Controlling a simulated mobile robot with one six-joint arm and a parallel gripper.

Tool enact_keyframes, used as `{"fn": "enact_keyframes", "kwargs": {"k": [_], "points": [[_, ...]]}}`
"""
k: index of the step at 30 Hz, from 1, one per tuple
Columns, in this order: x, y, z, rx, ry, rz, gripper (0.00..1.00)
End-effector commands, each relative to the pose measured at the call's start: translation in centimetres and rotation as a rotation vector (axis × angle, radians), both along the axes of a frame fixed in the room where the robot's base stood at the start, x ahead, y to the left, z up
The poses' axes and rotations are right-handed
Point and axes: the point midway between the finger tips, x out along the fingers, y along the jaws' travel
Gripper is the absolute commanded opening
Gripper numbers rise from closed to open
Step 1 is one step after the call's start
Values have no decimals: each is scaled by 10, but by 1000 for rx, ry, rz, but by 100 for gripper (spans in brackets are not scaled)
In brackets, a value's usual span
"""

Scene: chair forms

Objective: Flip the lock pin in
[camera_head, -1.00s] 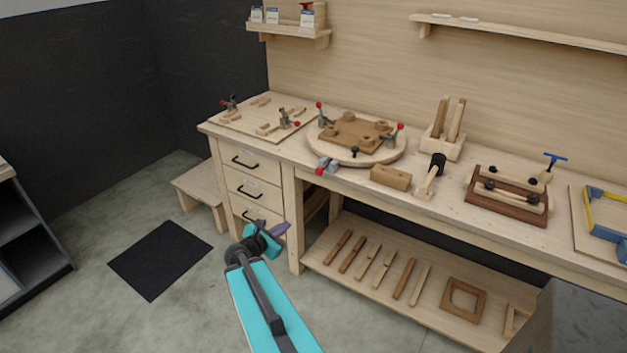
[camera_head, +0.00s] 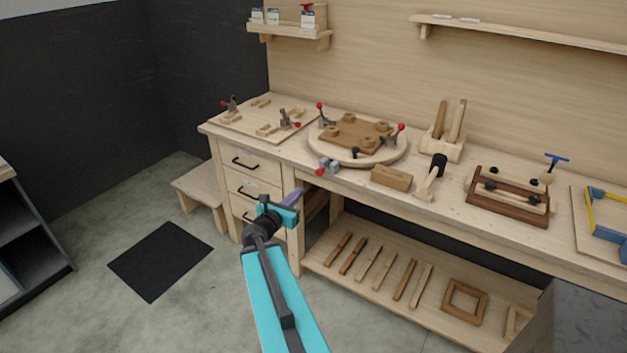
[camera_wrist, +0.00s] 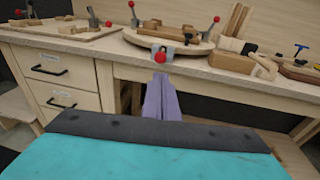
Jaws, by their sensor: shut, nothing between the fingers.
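The lock pin appears to be the small grey metal piece with a red knob (camera_head: 321,171) at the bench's front edge, just before the round turntable (camera_head: 392,154). In the wrist view the red knob (camera_wrist: 160,58) shows straight ahead, just beyond the fingertips, with a grey bracket behind it. The turntable carries a brown wooden form with two red-knobbed clamps. My gripper (camera_head: 296,196) is shut and empty, in front of the bench and below the red knob, apart from it. Its purple fingers (camera_wrist: 161,97) are together in the wrist view.
The workbench front edge (camera_head: 440,210) runs across the view. A wooden block (camera_head: 391,178) and a mallet (camera_head: 432,177) lie right of the pin. Drawers (camera_head: 245,163) are at the left, with a low stool beside them.

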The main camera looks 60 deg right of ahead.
Motion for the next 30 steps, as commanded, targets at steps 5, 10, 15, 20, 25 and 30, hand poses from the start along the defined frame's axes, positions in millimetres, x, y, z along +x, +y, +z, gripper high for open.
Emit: {"fn": "enact_keyframes", "kwargs": {"k": [5,10,15,20,25,30], "points": [[0,-2,-3,0,-3,-2,0],[1,-5,-4,0,-1,-5,0],[1,-7,-4,1,-2,-7,0],[2,-9,-5,1,-2,-8,0],[2,-12,-5,1,-1,-9,0],[2,-14,-5,2,-2,-10,0]]}}
